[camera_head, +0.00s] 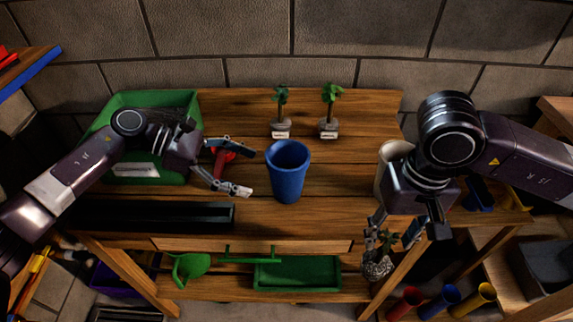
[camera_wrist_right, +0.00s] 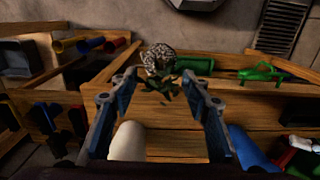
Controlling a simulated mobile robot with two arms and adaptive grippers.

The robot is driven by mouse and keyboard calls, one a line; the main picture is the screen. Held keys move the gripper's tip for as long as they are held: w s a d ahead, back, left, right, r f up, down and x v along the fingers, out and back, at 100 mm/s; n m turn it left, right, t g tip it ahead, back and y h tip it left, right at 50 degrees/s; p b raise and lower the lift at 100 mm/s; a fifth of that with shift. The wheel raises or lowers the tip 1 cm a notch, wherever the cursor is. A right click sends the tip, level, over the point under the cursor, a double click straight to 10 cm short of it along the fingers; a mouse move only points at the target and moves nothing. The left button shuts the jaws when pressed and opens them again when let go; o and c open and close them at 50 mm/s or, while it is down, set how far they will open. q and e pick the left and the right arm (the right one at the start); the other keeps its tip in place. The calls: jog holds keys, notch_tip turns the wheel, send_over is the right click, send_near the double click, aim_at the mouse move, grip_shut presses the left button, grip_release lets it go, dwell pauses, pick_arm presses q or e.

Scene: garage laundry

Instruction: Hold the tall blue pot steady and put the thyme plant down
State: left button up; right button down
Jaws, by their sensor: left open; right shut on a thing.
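The tall blue pot (camera_head: 288,172) stands upright on the wooden bench, and part of it shows in the right wrist view (camera_wrist_right: 248,150). My left gripper (camera_head: 246,170) is open just left of the pot, its fingers pointing towards it and apart from it. My right gripper (camera_head: 382,234) is shut on a small leafy plant, taken as the thyme plant (camera_head: 378,268), in front of the bench's right part. Its speckled root ball hangs below the fingers. The plant also shows between the fingers in the right wrist view (camera_wrist_right: 160,62).
Two labelled plants (camera_head: 280,115) (camera_head: 329,115) stand at the back. A cream pot (camera_head: 384,172) is partly hidden by my right arm. A green crate (camera_head: 190,103) and a black tray (camera_head: 150,216) are at left. A red object (camera_head: 222,160) lies behind my left gripper.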

aim_at(283, 184)
pick_arm(q)
jog(key=shift+d+f, duration=0.1)
jog(key=shift+d, duration=0.25)
pick_arm(e)
jog(key=shift+r, duration=0.25)
pick_arm(q)
jog(key=p+x, duration=0.1)
jog(key=x, duration=0.3)
jog(key=shift+d+f+p, duration=0.1)
jog(key=shift+d+p, duration=0.25)
pick_arm(e)
jog(key=shift+r, duration=0.7)
pick_arm(q)
jog(key=b+x, duration=0.2)
jog(key=x, duration=0.1)
jog(key=shift+f, duration=0.3)
pick_arm(e)
jog(key=shift+f, duration=0.95)
pick_arm(q)
jog(key=shift+d+f, duration=0.15)
jog(key=shift+d, duration=0.5)
pick_arm(e)
jog(key=shift+f, duration=0.3)
pick_arm(q)
jog(key=c, duration=1.1)
